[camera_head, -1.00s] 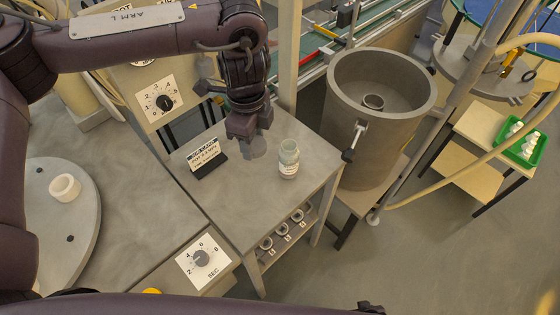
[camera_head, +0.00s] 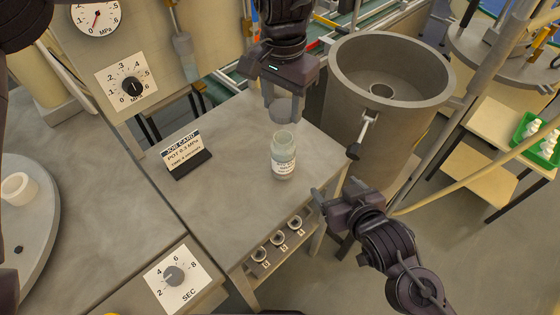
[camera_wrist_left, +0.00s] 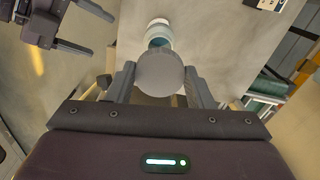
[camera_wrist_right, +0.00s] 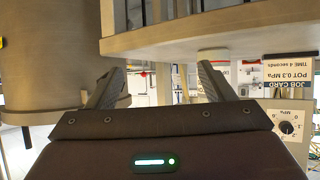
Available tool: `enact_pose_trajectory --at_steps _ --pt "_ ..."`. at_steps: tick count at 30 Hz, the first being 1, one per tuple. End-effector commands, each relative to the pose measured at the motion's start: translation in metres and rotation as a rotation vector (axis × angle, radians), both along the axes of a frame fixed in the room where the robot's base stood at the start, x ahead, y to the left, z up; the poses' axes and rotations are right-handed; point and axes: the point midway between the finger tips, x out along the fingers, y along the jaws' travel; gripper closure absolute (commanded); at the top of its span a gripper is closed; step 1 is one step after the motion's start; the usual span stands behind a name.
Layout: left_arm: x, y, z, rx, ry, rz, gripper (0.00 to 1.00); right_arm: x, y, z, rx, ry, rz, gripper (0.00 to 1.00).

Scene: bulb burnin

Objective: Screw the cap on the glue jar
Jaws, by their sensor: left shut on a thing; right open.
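The glue jar (camera_head: 284,158) is a small pale bottle with a white label and an open neck, upright on the grey table. It also shows behind the cap in the left wrist view (camera_wrist_left: 158,38). My left gripper (camera_head: 283,100) is shut on the grey round cap (camera_wrist_left: 160,73) and holds it above the jar's mouth, slightly to the back; the two look apart in the head view. My right gripper (camera_head: 335,198) is open and empty, to the right of the jar near the table's edge. The right wrist view shows nothing between its fingers (camera_wrist_right: 162,78).
A job card (camera_head: 186,153) stands left of the jar. A large grey pot (camera_head: 350,90) with a clamp handle (camera_head: 364,135) stands close on the right. Small cups (camera_head: 278,239) sit on a shelf under the table. The front of the tabletop is clear.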

Motion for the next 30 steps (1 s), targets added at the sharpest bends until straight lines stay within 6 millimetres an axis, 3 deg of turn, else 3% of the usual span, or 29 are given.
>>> enact_pose_trajectory --at_steps 12,19,30 --pt "0.0 -0.001 0.0 0.0 0.0 0.01 0.73 -0.009 0.044 0.032 0.188 -0.374 0.206 0.25" --pt "0.0 -0.001 0.0 0.0 0.0 0.009 0.73 -0.02 0.051 0.04 0.25 -0.464 0.268 0.25" --pt "0.0 -0.001 0.0 0.0 0.0 0.008 0.73 -0.021 0.051 0.041 0.256 -0.474 0.273 0.25"
